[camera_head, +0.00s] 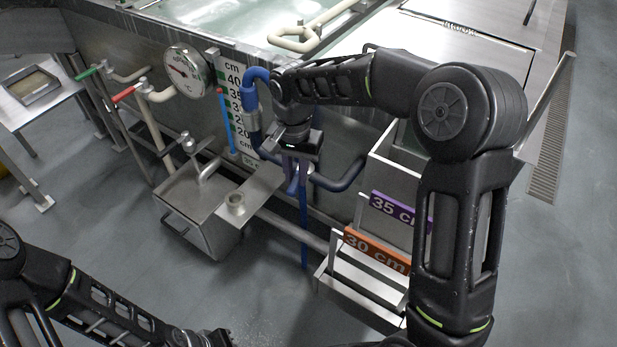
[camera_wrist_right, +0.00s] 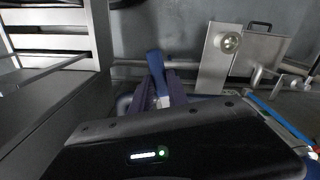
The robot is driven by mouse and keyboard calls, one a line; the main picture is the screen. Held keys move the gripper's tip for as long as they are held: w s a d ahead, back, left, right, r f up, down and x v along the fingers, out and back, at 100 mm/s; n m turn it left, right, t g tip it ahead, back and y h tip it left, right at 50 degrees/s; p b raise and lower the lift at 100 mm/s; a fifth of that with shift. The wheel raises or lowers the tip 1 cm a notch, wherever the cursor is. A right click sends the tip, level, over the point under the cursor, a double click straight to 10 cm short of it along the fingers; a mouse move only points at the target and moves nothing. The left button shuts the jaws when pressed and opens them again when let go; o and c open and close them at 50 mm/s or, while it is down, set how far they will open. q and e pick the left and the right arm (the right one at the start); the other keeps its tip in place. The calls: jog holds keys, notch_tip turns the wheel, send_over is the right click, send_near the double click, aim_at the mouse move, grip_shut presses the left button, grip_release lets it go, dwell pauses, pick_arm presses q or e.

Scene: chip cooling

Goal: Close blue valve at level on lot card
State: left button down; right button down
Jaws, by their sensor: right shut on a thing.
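My right gripper (camera_head: 298,172) is shut on the blue valve handle, below the blue pipe (camera_head: 252,100) at the tank's front. The blue valve handle (camera_wrist_right: 155,65) shows between its fingers in the right wrist view. The level gauge (camera_head: 222,110) has a blue column with a red top near the upper marks of a cm scale (camera_head: 236,100). A small card (camera_head: 250,161) below the scale is too small to read surely. My left arm is at the lower left; its gripper (camera_head: 215,338) is cut by the bottom edge.
A purple 35 cm sign (camera_head: 400,211) and an orange 30 cm sign (camera_head: 376,252) are on metal bins at right. A round dial (camera_head: 187,71), green handle (camera_head: 86,74) and red handle (camera_head: 123,94) are at left. A steel basin (camera_head: 200,210) stands below. The floor in front is clear.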

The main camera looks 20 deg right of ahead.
jog(key=shift+w+a+m, duration=0.35)
jog(key=shift+w+m, duration=0.05)
jog(key=shift+m, duration=0.45)
jog(key=shift+w+a+m, duration=0.35)
jog(key=shift+w+m, duration=0.05)
jog(key=shift+m, duration=0.45)
jog(key=c, duration=1.3)
grip_release()
notch_tip(320, 180, up, 8)
jog(key=shift+f, duration=0.1)
